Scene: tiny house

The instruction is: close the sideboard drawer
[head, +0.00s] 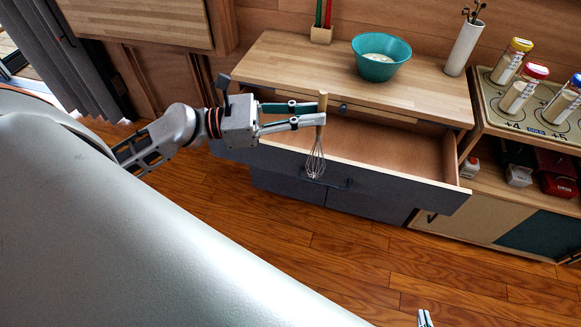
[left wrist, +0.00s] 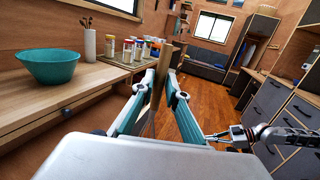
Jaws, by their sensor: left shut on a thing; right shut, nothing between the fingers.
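The sideboard drawer (head: 400,193) is pulled out, with its wooden inside showing and its dark front facing the room. The sideboard (head: 290,70) has a light wood top. My left gripper (head: 322,111) is shut on the wooden handle of a whisk (head: 316,158), with the wire end hanging down in front of the drawer. In the left wrist view the whisk handle (left wrist: 158,82) stands between the fingers. My right gripper (head: 425,318) is shut and empty at the bottom edge of the head view, apart from the drawer. It also shows in the left wrist view (left wrist: 215,137).
A teal bowl (head: 378,68) with pale contents, a utensil holder (head: 464,46) and a small wooden block (head: 321,35) stand on the sideboard. To the right, a shelf unit (head: 480,130) carries several jars. The wood floor (head: 330,250) in front is clear.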

